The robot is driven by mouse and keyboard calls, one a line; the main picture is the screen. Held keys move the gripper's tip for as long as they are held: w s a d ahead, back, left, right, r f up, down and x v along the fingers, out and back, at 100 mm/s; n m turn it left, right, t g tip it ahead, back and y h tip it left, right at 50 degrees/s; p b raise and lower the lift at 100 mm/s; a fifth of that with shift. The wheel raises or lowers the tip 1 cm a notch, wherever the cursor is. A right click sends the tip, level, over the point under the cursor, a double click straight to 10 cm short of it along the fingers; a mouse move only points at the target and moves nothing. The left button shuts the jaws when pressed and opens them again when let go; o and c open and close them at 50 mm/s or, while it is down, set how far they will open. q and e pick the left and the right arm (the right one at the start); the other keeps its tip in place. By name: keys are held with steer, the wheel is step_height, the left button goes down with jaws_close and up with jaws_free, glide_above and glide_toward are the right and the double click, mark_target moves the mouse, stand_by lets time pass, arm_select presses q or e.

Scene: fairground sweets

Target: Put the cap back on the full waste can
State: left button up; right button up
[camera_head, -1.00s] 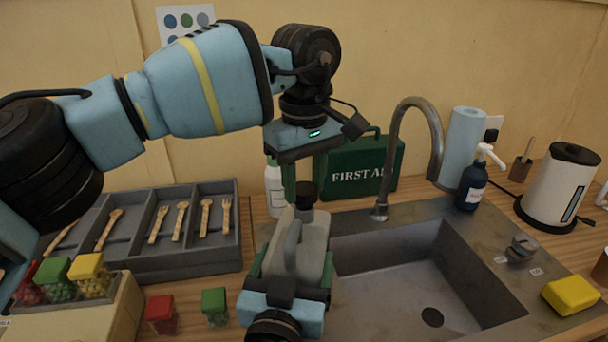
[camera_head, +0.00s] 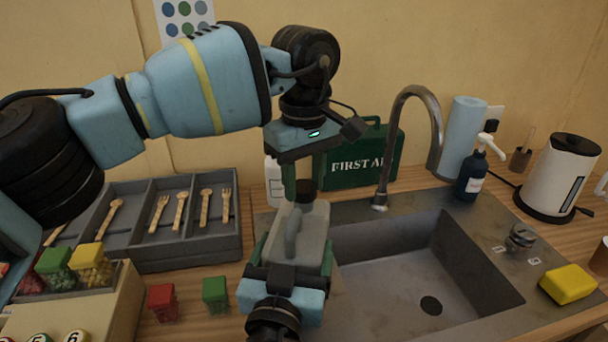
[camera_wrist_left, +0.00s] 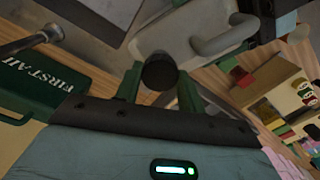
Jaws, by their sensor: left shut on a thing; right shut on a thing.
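The waste can (camera_head: 313,249) is a grey canister with a moulded handle, beside the sink's left edge; its upper part and handle also show in the left wrist view (camera_wrist_left: 180,22). My right gripper (camera_head: 288,272) is shut on the can from the near side. The black round cap (camera_head: 306,190) is at the can's top end; it also shows in the left wrist view (camera_wrist_left: 159,71). My left gripper (camera_wrist_left: 158,85) points down from above, its green fingers shut on the cap. The can's mouth is hidden, so I cannot tell whether the cap is seated on it.
A green first aid box (camera_head: 362,165) and a white bottle (camera_head: 273,182) stand close behind. The sink (camera_head: 400,270) with its tap (camera_head: 436,140) lies right. A cutlery tray (camera_head: 190,245) and small red (camera_head: 162,302) and green (camera_head: 215,294) tubs stand left.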

arm_select(q)
steer(key=shift+f, duration=0.6)
stand_by(0.4)
arm_select(e)
steer(key=c, duration=0.5)
arm_select(q)
steer(key=m, duration=0.8)
steer(key=shift+m, duration=0.4)
steer(key=m, duration=0.4)
steer(key=shift+m, duration=0.4)
steer(key=m, duration=0.3)
steer(key=shift+a+m, duration=0.1)
steer(key=shift+m, duration=0.2)
steer(key=o, duration=0.9)
steer(key=shift+o, duration=0.2)
